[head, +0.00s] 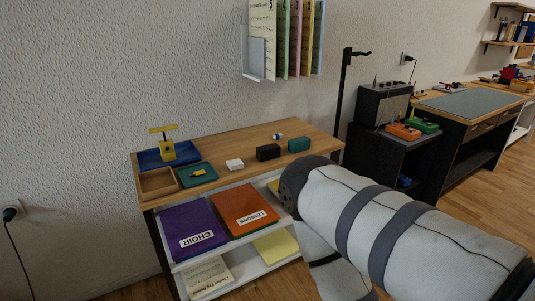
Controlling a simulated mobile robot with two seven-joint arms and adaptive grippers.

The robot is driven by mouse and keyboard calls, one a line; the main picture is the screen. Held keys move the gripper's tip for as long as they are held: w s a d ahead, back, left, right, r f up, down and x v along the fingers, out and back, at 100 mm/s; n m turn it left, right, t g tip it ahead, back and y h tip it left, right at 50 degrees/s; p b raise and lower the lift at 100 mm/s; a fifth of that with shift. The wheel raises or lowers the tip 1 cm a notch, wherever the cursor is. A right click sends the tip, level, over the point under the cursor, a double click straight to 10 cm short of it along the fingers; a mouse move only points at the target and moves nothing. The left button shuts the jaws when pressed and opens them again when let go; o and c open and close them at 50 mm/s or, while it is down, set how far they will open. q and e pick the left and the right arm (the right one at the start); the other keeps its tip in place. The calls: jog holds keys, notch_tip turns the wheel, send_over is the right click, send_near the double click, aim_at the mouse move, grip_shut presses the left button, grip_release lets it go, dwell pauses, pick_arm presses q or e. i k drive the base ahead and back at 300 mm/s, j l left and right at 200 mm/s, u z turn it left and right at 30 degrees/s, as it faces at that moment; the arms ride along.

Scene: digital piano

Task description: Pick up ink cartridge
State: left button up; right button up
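No object is clearly marked as the ink cartridge. Small blocks stand on the wooden top of the shelf unit (225,150): a white one (235,164), a black one (268,152) and a dark teal one (299,144). A small white and dark item (278,137) lies behind them. I cannot tell which of these, if any, is the cartridge. My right arm reaches in from the right in front of the unit, but its gripper is not visible. My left gripper is not in view.
Purple (190,227) and orange (243,207) folders lie below. A black stand (344,100) rises behind.

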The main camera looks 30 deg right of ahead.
aim_at(269, 152)
jog(key=i+j+z, duration=0.15)
jog(key=i+z, duration=0.25)
jog(key=i+j+z, duration=0.15)
jog(key=z, duration=0.25)
jog(key=i+j+z, duration=0.25)
jog(key=z, duration=0.2)
jog(key=i+j+z, duration=0.15)
jog(key=j+z, duration=0.25)
